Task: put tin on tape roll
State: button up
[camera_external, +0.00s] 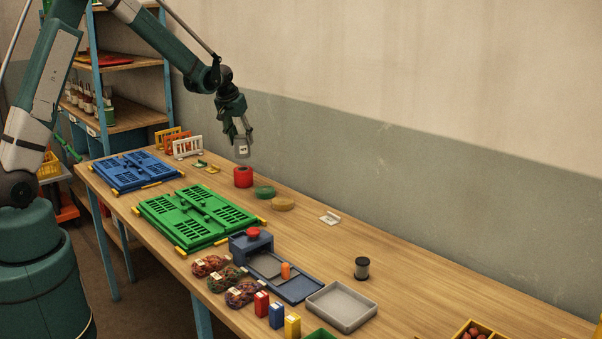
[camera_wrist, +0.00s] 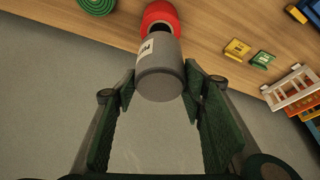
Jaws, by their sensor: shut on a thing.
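The tin is a grey cylinder with a white label (camera_external: 241,149); in the wrist view it (camera_wrist: 160,80) sits between the two fingers of my gripper (camera_wrist: 160,92). My gripper (camera_external: 242,138) is shut on it and holds it up in the air, roughly upright. A red roll with a dark hole in its top, which looks like the tape roll (camera_external: 243,178), stands on the table below the tin. In the wrist view the red roll (camera_wrist: 160,16) is partly hidden by the tin. A clear gap shows between them in the external view.
A flat green disc (camera_external: 265,191) and a yellow one (camera_external: 283,204) lie right of the red roll. White, orange and yellow racks (camera_external: 187,146) stand to its left, with small yellow and green pieces (camera_external: 207,167) nearer. Green (camera_external: 190,215) and blue (camera_external: 134,170) crates lie in front.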

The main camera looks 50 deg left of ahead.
aim_at(242, 149)
jog(key=shift+f, duration=0.8)
jog(key=shift+f, duration=1.9)
jog(key=shift+f, duration=0.15)
jog(key=o, duration=1.1)
jog(key=shift+r, duration=0.25)
jog(key=shift+v, duration=5.95)
